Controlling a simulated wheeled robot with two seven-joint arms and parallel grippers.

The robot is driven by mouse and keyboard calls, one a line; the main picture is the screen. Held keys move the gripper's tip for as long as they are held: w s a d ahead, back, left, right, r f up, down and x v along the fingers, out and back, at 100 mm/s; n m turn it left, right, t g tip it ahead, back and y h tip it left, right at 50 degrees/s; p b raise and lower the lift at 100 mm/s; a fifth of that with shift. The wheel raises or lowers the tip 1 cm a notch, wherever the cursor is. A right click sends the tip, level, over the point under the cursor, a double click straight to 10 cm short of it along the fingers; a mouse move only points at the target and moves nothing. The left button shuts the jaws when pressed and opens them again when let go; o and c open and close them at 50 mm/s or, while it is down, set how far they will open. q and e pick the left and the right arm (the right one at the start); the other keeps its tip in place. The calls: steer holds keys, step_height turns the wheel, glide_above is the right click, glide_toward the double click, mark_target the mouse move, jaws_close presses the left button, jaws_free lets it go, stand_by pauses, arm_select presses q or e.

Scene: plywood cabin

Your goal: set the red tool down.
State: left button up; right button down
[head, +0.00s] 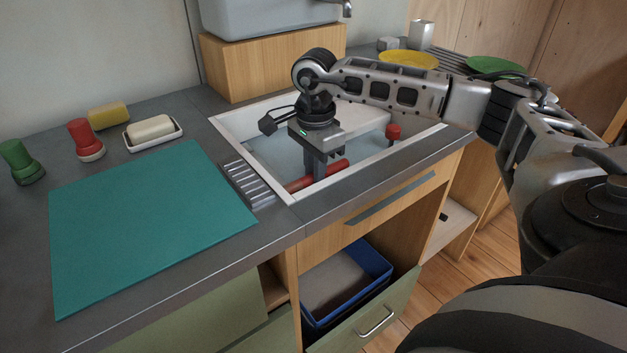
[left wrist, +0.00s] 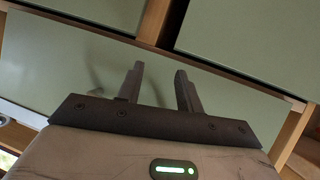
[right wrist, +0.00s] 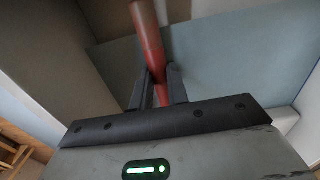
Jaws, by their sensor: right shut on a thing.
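The red tool (head: 330,170) is a red rod lying slantwise in the opening of the sink basin (head: 262,150). My right gripper (head: 318,172) points down into the basin and is shut on it. In the right wrist view the red tool (right wrist: 148,38) runs up from between the fingers of the right gripper (right wrist: 160,88). I cannot tell whether the tool touches the basin floor. My left gripper (left wrist: 160,82) shows only in its own wrist view, open and empty before the green cabinet fronts (left wrist: 235,45).
A teal mat (head: 145,225) and a ribbed metal strip (head: 248,185) lie left of the basin. A soap dish (head: 153,137), yellow sponge (head: 108,115), red bottle (head: 85,140) and green bottle (head: 20,162) stand behind. A red knob-like thing (head: 393,132) shows at the basin's right. A blue bin (head: 345,285) sits below.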

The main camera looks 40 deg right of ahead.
steer(key=shift+f, duration=1.45)
steer(key=shift+f, duration=0.2)
steer(key=c, duration=1.4)
jaws_free()
steer(key=shift+o, duration=0.2)
steer(key=shift+r, duration=0.1)
step_height(320, 180, up, 12)
steer(key=p, duration=0.1)
steer(key=shift+r, duration=0.15)
